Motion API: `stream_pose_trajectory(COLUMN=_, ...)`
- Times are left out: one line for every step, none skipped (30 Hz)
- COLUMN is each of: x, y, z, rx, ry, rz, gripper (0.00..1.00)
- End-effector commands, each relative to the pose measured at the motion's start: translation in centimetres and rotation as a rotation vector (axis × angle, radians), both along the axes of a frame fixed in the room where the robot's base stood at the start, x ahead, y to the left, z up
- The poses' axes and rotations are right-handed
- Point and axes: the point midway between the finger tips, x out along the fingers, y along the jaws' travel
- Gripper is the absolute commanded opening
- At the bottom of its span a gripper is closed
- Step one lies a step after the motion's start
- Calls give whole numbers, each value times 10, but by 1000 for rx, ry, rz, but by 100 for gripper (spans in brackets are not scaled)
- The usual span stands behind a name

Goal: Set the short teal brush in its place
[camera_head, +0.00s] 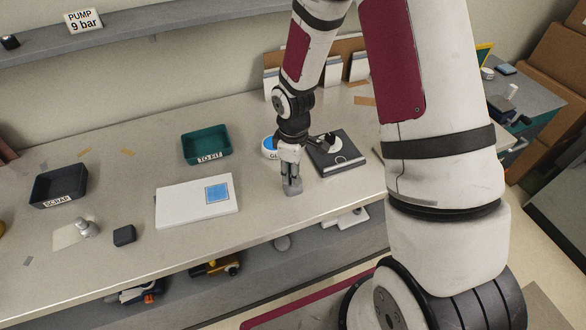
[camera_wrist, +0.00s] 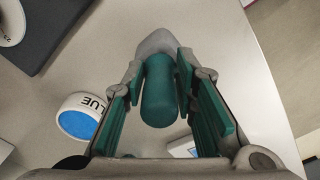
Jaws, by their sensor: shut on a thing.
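The short teal brush (camera_wrist: 166,95) shows in the wrist view as a teal cylinder between my gripper's two fingers. My gripper (camera_head: 291,178) is shut on it, low over the front right part of the worktop. A grey piece (camera_wrist: 157,43) lies at the brush's far end; it also shows under my fingers in the head view (camera_head: 293,190). I cannot tell whether it is the brush's head or a separate holder, nor whether it touches the worktop. My fingers hide most of the brush in the head view.
A round white glue tub with a blue top (camera_wrist: 78,118) stands beside my gripper. A black board with a white disc (camera_head: 325,168) lies behind right. A white box (camera_head: 175,208), a green tray (camera_head: 206,147) and a black scrap tray (camera_head: 58,186) stand left. The worktop's front edge is close.

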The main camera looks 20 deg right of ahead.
Motion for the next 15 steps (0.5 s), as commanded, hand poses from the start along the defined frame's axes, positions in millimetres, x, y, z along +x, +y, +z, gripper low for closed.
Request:
stream_pose_trajectory(x=0, y=0, z=-2, rx=0, ry=1, rz=0, gripper=0)
stream_pose_trajectory(x=0, y=0, z=-3, rx=0, ry=1, rz=0, gripper=0)
stream_pose_trajectory(x=0, y=0, z=-3, rx=0, ry=1, rz=0, gripper=0)
stream_pose_trajectory(x=0, y=0, z=-4, rx=0, ry=1, rz=0, gripper=0)
stream_pose_trajectory(x=0, y=0, z=-5, rx=0, ry=1, rz=0, gripper=0)
stream_pose_trajectory(x=0, y=0, z=-5, rx=0, ry=1, rz=0, gripper=0)
stream_pose_trajectory(x=0, y=0, z=-5, rx=-1, ry=1, rz=0, gripper=0)
stream_pose_trajectory(x=0, y=0, z=-5, rx=-1, ry=1, rz=0, gripper=0)
stream_pose_trajectory(x=0, y=0, z=-5, rx=0, ry=0, rz=0, gripper=31)
stream_pose_trajectory(x=0, y=0, z=-5, rx=0, ry=0, rz=0, gripper=37)
stream_pose_trajectory(x=0, y=0, z=-5, rx=0, ry=0, rz=0, gripper=44)
stream_pose_trajectory(x=0, y=0, z=-5, rx=0, ry=0, rz=0, gripper=50)
stream_pose_trajectory(x=0, y=0, z=-5, rx=0, ry=0, rz=0, gripper=50)
stream_pose_trajectory(x=0, y=0, z=-5, rx=0, ry=0, rz=0, gripper=50)
stream_pose_trajectory(x=0, y=0, z=-5, rx=0, ry=0, rz=0, gripper=50)
